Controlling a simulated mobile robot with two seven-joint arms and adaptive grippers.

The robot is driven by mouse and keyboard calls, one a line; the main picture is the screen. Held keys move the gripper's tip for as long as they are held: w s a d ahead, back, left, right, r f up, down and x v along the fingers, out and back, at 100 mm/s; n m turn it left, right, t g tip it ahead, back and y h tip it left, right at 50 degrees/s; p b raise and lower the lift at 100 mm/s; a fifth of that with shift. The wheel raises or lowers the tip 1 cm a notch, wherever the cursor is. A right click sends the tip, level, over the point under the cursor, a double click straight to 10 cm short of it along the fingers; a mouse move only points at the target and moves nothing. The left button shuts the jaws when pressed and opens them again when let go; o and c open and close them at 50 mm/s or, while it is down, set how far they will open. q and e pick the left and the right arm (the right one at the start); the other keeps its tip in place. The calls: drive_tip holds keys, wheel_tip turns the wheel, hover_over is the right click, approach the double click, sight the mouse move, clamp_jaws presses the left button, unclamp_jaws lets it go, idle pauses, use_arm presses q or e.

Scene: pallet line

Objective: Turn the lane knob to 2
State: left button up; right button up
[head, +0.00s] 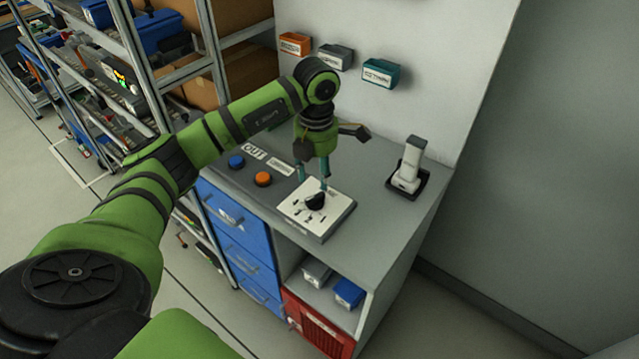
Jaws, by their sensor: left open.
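The lane knob (315,201) is a small black dial on a white square plate (330,216) on top of the grey cabinet. Marks are printed around it, too small to read, so I cannot tell its setting. My left gripper (313,182) points down just above and behind the knob, with its teal fingertips open. From this view I cannot tell whether the fingers touch the knob. My right gripper is not in view.
A blue button (236,161) and an orange button (263,179) sit left of the plate. A white handheld device (409,165) stands in a black cradle at the right. Small boxes, one teal (381,74), hang on the wall behind. Shelving (215,60) stands at the left.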

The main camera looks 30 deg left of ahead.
sight(317, 194)
use_arm(q)
wheel_tip(317, 194, down, 5)
drive_tip(key=shift+s+d+p, duration=0.1)
drive_tip(key=shift+p, duration=0.8)
drive_tip(key=shift+f, duration=0.55)
clamp_jaws()
